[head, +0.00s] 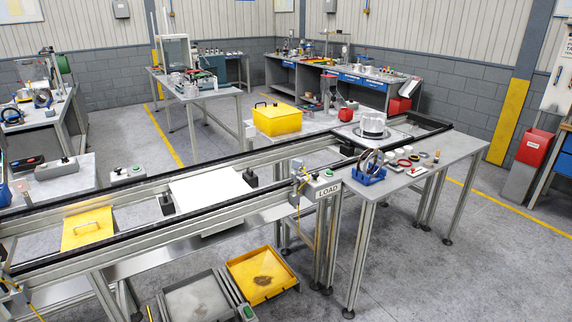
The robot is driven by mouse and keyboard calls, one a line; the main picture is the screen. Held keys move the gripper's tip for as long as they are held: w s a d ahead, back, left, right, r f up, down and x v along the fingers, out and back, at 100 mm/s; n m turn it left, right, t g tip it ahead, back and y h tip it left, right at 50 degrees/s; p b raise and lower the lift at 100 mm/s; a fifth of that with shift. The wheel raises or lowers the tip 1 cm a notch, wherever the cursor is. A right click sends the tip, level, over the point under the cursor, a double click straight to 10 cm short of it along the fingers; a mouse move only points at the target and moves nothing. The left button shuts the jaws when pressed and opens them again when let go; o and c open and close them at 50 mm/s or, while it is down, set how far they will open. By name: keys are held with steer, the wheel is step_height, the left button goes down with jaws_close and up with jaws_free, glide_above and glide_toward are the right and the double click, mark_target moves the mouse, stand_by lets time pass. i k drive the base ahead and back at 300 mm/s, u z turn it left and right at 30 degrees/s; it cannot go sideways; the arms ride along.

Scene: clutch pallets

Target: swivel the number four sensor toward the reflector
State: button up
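Another small fitting with a yellow cable (10,286) shows at the lower left edge of the conveyor. I cannot tell which is number four. No reflector can be made out at this size. My gripper is not in view.
The black-railed conveyor (130,189) crosses the view, carrying a white plate (212,190) and a yellow handled plate (88,229). A yellow box (277,119) stands behind it. Trays (262,272) lie low in front. Floor at the lower right (460,275) is clear.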

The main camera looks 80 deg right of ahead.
mark_target(297, 163)
steer(key=u, duration=0.05)
steer(key=k, duration=1.15)
steer(key=z, duration=1.7)
steer(key=i, duration=0.25)
steer(key=z, duration=0.45)
